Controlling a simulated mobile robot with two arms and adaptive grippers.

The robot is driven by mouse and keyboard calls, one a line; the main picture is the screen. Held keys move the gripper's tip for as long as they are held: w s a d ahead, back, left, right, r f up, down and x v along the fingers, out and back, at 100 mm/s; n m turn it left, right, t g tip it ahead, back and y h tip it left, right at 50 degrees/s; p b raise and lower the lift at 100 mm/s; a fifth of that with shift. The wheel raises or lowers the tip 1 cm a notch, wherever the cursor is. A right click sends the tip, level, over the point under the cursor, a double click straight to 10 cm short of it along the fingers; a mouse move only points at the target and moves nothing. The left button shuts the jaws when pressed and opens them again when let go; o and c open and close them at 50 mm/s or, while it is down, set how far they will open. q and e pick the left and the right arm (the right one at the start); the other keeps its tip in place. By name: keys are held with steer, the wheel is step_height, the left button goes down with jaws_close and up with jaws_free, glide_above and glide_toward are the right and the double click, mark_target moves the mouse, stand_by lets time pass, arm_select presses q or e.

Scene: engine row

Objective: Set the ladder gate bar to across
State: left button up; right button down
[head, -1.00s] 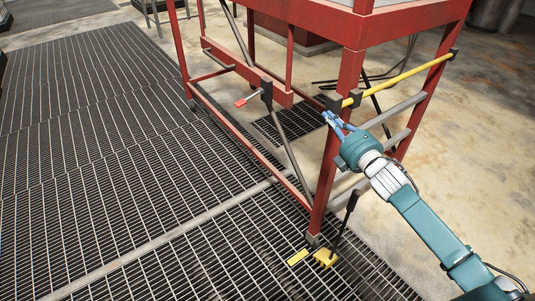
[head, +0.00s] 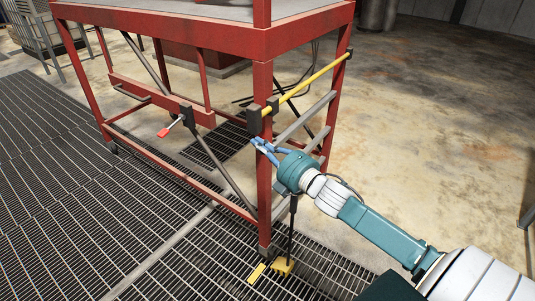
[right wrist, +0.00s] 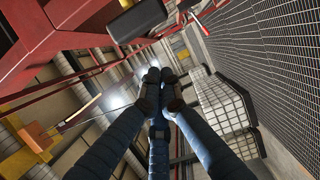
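The yellow ladder gate bar (head: 308,83) spans the ladder opening of the red stand in the head view. It runs from a dark bracket (head: 255,118) on the near post to a dark fitting (head: 348,54) on the far post, across the opening above the grey rungs (head: 305,118). My right gripper (head: 262,145), with blue fingers, is just below the near bracket, beside the red post. In the right wrist view its fingertips (right wrist: 158,76) are together with nothing visible between them. A dark block (right wrist: 136,20) is close above them there. My left gripper is not in view.
A red-tipped lever (head: 170,127) is on the stand's left side. A yellow pedal (head: 284,267) with a dark upright rod stands on the floor grating by the near post. Open concrete floor (head: 430,130) lies right of the stand.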

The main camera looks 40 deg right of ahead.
steer(key=shift+s+r, duration=0.15)
steer(key=shift+s, duration=1.65)
